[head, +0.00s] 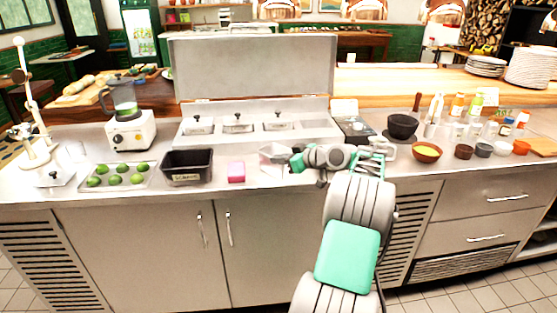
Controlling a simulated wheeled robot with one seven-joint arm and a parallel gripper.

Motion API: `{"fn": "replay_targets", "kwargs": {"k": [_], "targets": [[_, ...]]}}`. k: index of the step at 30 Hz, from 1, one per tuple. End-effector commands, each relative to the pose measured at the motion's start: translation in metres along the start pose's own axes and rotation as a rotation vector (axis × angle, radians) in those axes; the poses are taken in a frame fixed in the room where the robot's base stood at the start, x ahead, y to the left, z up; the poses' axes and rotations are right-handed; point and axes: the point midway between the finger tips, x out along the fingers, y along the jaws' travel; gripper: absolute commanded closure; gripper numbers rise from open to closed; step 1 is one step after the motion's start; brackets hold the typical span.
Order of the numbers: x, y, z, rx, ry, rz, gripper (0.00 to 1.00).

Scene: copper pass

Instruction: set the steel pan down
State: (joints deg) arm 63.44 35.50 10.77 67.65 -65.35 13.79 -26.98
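A small steel pan (272,151) shows at the left end of my arm, in front of the steel topping rail. My gripper (291,160) reaches in from the right and appears shut on the pan's right side. The fingertips are small and partly hidden, so the exact grip is hard to see. The pan looks held above the steel counter (262,186). Its underside and any contents cannot be made out.
A pink block (236,172) and a black labelled bin (187,167) stand left of the pan. A tray of limes (142,185) and a blender (126,108) are further left. Lidded wells (238,125) lie behind. Bowls (426,153) stand right. Bare counter shows between pink block and arm.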

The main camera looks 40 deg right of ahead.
Motion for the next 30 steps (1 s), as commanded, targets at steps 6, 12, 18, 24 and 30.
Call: {"fn": "replay_targets", "kwargs": {"k": [6,12,18,24,30], "targets": [[0.0,0.0,0.001,0.0,0.0,0.0,0.81],[0.0,0.0,0.001,0.0,0.0,0.0,0.76],[-0.006,0.001,-0.002,0.0,0.0,0.002,0.76],[-0.049,0.002,-0.001,0.0,0.0,0.006,0.76],[-0.098,0.001,-0.001,0.0,0.0,0.004,0.76]]}}
